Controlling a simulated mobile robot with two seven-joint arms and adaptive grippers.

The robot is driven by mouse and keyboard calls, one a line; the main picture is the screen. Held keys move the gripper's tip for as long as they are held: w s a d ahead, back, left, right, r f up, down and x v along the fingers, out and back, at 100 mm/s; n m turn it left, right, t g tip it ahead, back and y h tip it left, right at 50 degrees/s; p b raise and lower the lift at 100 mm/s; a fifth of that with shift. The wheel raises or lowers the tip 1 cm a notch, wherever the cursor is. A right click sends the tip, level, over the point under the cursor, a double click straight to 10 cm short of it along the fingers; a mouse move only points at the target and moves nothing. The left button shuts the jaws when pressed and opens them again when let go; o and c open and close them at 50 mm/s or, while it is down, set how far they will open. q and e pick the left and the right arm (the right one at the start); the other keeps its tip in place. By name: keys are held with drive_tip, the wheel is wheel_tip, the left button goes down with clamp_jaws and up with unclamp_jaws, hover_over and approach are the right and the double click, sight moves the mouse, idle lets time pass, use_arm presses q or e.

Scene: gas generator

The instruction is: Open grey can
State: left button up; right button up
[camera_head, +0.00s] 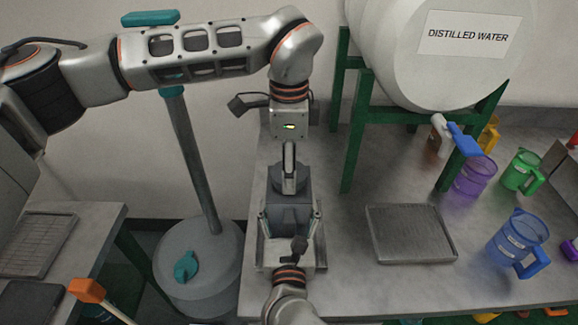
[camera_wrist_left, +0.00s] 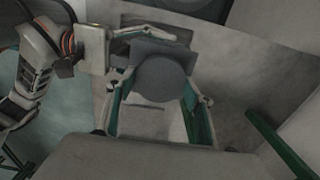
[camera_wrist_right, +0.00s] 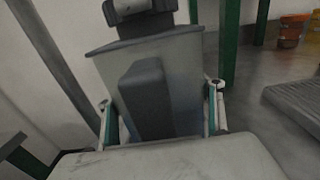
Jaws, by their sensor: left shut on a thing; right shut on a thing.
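The grey can (camera_head: 289,215) stands upright near the left edge of the grey worktop, with a round dark-grey lid (camera_head: 290,181) on top. My left gripper (camera_head: 289,168) comes down from above and is shut on the lid. In the left wrist view the lid's round top (camera_wrist_left: 160,78) sits between its fingers. My right gripper (camera_head: 291,222) reaches in from the front and is shut on the can's body, one finger on each side. In the right wrist view the can's body (camera_wrist_right: 187,95) and dark handle (camera_wrist_right: 146,100) show between the fingers. Whether the lid is loose cannot be told.
A green-framed "DISTILLED WATER" tank (camera_head: 440,50) stands behind on the right. A grey ribbed tray (camera_head: 410,233) lies right of the can. Purple (camera_head: 473,178), green (camera_head: 521,171) and blue (camera_head: 518,240) jugs stand farther right. A grey drum (camera_head: 198,262) is left of the worktop.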

sight(289, 233)
use_arm(q)
drive_tip(key=shift+r, duration=0.3)
drive_tip(key=shift+r, duration=0.75)
drive_tip(key=shift+r, duration=0.15)
drive_tip(key=shift+r, duration=1.95)
use_arm(e)
drive_tip(key=o, duration=2.3)
drive_tip(key=shift+c, duration=0.2)
drive_tip(key=shift+s, duration=3.8)
